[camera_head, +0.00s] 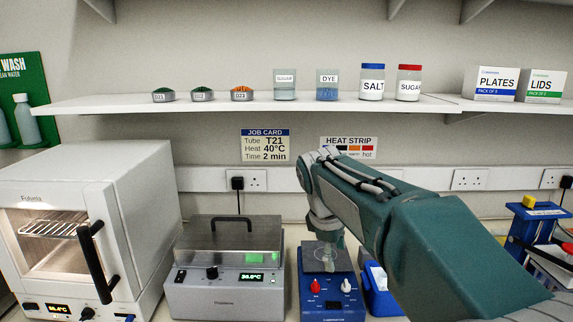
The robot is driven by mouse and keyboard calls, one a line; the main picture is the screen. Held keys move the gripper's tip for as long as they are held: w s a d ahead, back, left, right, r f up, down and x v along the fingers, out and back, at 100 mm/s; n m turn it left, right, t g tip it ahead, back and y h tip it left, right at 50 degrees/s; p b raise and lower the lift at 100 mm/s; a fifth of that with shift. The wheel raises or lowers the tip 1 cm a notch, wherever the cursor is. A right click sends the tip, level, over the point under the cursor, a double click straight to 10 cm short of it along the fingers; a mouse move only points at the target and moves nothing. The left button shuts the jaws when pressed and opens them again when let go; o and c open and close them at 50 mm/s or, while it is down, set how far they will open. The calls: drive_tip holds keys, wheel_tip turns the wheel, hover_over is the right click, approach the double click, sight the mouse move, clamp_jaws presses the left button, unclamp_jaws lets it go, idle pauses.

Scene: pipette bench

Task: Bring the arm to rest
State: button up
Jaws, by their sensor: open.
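My arm reaches in from the lower right and bends down at its far end. My gripper (326,262) points down over the blue device (328,298) with a red and a white knob. Its fingers are small and partly blurred in this view, and they look apart with nothing between them. I cannot tell whether they touch the device's top plate.
A grey lidded heater (222,290) stands left of the blue device, with a white oven (85,225) farther left. A blue box (378,295) is close on the right. A wall shelf (240,104) with jars and dishes runs above. A blue rack (530,225) stands far right.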

drive_tip(key=s+d+f+m+t+y, duration=0.1)
drive_tip(key=s+d+f+m+t, duration=0.1)
drive_tip(key=s+m, duration=0.4)
drive_tip(key=s+d+f+m+t+y, duration=0.1)
drive_tip(key=s+m, duration=0.5)
drive_tip(key=s, duration=1.1)
wheel_tip(320, 180, down, 3)
drive_tip(key=d+t, duration=0.1)
drive_tip(key=d, duration=0.1)
drive_tip(key=shift+s+d, duration=0.2)
drive_tip(key=shift+d, duration=0.2)
